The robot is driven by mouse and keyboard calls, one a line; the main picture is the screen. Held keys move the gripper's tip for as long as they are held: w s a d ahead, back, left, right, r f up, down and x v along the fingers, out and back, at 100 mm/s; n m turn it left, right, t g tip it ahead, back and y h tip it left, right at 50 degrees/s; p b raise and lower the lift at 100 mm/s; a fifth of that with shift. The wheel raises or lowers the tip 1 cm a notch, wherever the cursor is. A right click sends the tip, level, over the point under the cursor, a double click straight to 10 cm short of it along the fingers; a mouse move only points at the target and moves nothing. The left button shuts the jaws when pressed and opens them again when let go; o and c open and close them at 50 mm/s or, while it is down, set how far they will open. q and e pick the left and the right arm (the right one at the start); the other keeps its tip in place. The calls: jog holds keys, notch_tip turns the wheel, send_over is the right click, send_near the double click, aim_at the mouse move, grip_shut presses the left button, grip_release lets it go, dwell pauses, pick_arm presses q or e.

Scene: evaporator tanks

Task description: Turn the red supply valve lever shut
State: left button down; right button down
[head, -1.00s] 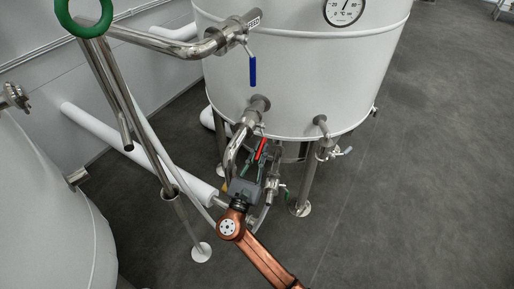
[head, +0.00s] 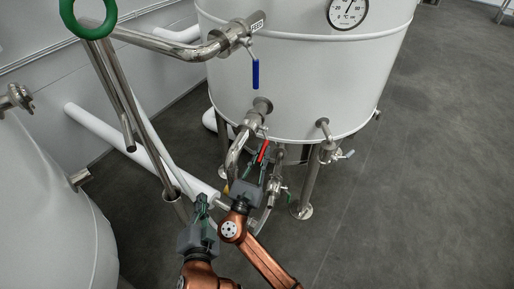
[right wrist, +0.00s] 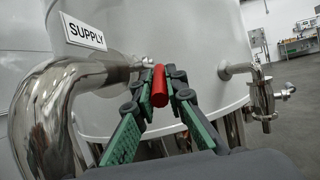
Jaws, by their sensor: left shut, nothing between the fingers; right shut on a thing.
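The red supply valve lever (head: 264,151) is on the pipe valve low on the front of the white tank. It also shows end-on in the right wrist view (right wrist: 159,88), beside the SUPPLY label (right wrist: 83,32). My right gripper (head: 259,168) is shut on the lever, with a green-padded finger on each side of it. My left gripper (head: 201,204) is shut and empty, lower left of the right gripper and apart from the valve. The valve body is partly hidden behind the lever and right gripper.
A FEED valve with a blue lever (head: 256,74) sits above on the white tank (head: 300,80). A small outlet valve (head: 328,149) is to the right. Steel pipes and a white pipe (head: 140,152) cross at left. The floor at right is clear.

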pick_arm(q)
jog(key=w+d+r+m+t+h, duration=0.1)
jog(key=w+d+r+t+h, duration=0.15)
jog(key=d+r, duration=0.55)
pick_arm(e)
jog(key=shift+a+f, duration=0.1)
pick_arm(q)
jog(key=r+g+h, duration=0.2)
jog(key=g+h, duration=0.2)
jog(key=g, duration=0.3)
send_over(261, 153)
jog(key=shift+s+f+t, duration=0.25)
jog(key=shift+w+r+g+y, duration=0.1)
jog(key=shift+w+g+y, duration=0.25)
jog(key=shift+g, duration=0.25)
pick_arm(e)
jog(key=shift+f, duration=0.1)
pick_arm(q)
jog(key=s+a+r+n+g+y, duration=0.1)
jog(key=s+a+r+n+g, duration=0.4)
jog(key=r, duration=0.5)
jog(key=w+d+f, duration=0.2)
jog(key=f, duration=0.4)
jog(key=w+d+f+g, duration=0.1)
jog(key=w+f, duration=0.1)
jog(key=f, duration=0.4)
jog(key=shift+d+f, duration=0.2)
jog(key=shift+d, duration=0.2)
